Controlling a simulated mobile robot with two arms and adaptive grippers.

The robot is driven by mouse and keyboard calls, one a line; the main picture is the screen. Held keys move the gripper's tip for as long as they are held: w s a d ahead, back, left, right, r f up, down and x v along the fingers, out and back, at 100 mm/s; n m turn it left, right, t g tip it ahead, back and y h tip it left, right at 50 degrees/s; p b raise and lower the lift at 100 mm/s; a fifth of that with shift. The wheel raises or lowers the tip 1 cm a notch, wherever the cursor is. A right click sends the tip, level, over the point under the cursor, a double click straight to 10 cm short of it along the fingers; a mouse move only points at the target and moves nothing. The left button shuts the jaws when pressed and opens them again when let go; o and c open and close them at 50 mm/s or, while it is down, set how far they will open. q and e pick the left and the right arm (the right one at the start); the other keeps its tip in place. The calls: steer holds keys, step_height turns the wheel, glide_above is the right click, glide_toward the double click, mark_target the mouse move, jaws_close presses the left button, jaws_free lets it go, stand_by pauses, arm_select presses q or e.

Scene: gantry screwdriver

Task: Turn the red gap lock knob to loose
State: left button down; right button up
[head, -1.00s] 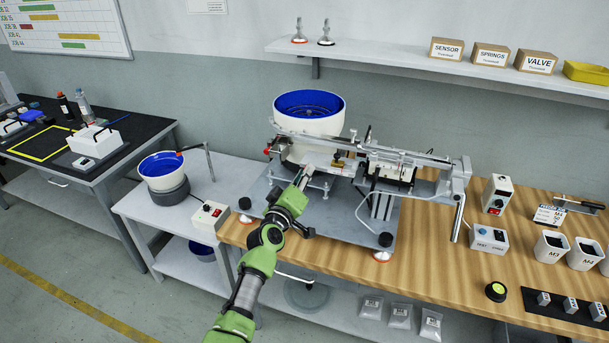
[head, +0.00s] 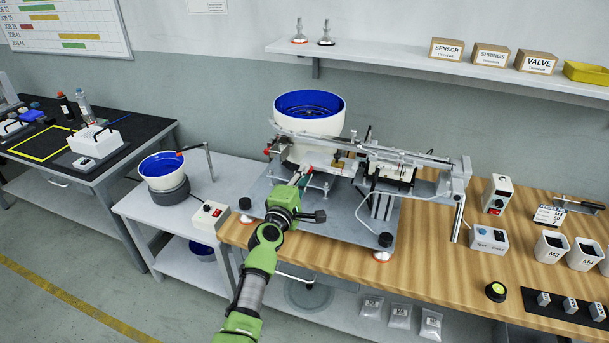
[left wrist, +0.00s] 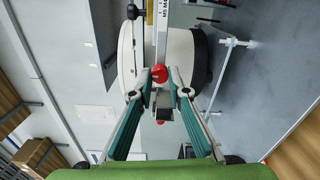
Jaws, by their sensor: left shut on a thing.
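The red gap lock knob (left wrist: 160,73) shows in the left wrist view, between the fingertips of my left gripper (left wrist: 160,80). In the head view the knob (head: 309,169) is a small red spot at the fingertips of my left gripper (head: 302,175), below the linear rail of the screw feeder (head: 400,154). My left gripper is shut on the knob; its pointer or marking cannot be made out. My right gripper is not in view.
A blue-lined feeder bowl (head: 309,113) stands just behind the knob. A grey base plate (head: 345,235) lies under the feeder on the wooden bench (head: 430,265). A control box (head: 488,238) and white bins (head: 551,246) stand to the right.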

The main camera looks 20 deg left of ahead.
arm_select(q)
steer(key=shift+n, duration=0.5)
steer(key=c, duration=1.9)
jaws_free()
steer(key=shift+f, duration=0.1)
